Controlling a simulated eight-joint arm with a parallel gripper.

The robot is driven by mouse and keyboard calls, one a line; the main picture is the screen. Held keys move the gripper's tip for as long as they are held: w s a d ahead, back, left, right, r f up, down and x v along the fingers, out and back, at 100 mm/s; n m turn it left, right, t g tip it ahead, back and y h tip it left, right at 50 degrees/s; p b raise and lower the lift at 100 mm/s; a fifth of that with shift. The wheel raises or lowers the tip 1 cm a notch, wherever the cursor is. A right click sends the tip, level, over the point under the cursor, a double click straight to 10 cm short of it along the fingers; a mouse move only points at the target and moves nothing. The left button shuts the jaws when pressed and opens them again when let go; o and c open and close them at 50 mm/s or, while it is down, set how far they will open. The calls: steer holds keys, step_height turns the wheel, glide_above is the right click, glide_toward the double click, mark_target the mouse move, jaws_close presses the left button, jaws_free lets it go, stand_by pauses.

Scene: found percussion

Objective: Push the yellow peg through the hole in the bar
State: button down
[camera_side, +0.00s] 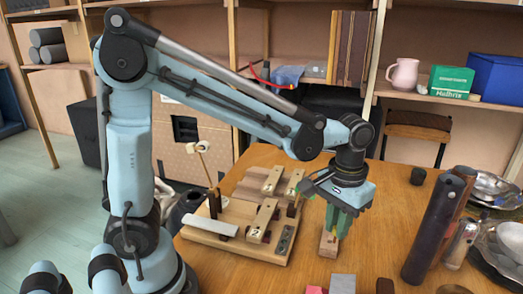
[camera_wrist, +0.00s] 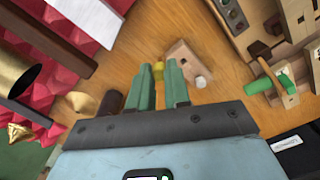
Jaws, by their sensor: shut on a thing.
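The yellow peg (camera_wrist: 158,70) shows as a small yellow end between the green fingertips in the wrist view. My gripper (camera_wrist: 159,75) is shut on it, and the fingers hide most of the peg. In the side view my gripper (camera_side: 340,226) points down over the table. A pale wooden bar (camera_wrist: 186,60) lies just beyond and right of the fingertips in the wrist view, with a white round stub (camera_wrist: 201,82) at its near end. In the side view the bar (camera_side: 328,243) is beside the fingers, partly covered. I cannot tell whether the peg is in the bar's hole.
A wooden board with blocks and levers (camera_side: 225,243) stands left of my gripper in the side view. A dark upright cylinder (camera_side: 432,230) and metal bowls (camera_side: 490,188) are on the right.

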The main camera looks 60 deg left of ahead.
steer(key=s+d+r, duration=0.3)
steer(key=d, duration=0.2)
steer(key=s+a+r+n, duration=0.1)
steer(key=s+a+n, duration=0.3)
steer(key=a, duration=0.5)
steer(key=s+a+r+n, duration=0.1)
steer(key=s+a+n, duration=0.3)
steer(key=a, duration=0.5)
steer(key=shift+n, duration=0.5)
steer(key=shift+s+a, duration=0.1)
steer(key=shift+f, duration=2.9)
steer(key=shift+f, duration=1.85)
